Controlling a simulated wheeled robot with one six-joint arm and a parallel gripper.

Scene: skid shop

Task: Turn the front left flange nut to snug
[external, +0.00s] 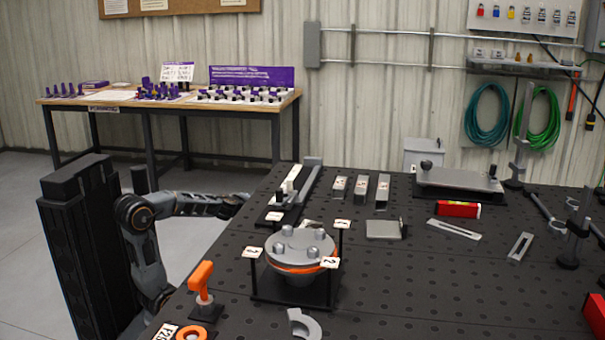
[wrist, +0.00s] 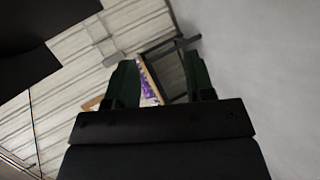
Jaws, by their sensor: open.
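The round grey flange (external: 292,262) with an orange ring around its rim stands on a black frame on the dark table in the external view. Several grey nuts sit on its top; the front left one (external: 278,248) is on the near left side of the disc. I cannot tell how tight it is. My gripper (wrist: 158,78) is open and empty in the wrist view, its two dark fingers apart. In the external view my arm reaches right towards the table's left edge, behind and left of the flange, clear of the nuts. Its fingers are hard to make out there.
Small numbered tags (external: 253,251) on posts surround the flange. An orange-handled tool (external: 202,282) stands at the left front. A grey C-shaped piece (external: 303,324) lies in front. Metal blocks and a red level (external: 458,209) lie farther right. Bare table lies right of the flange.

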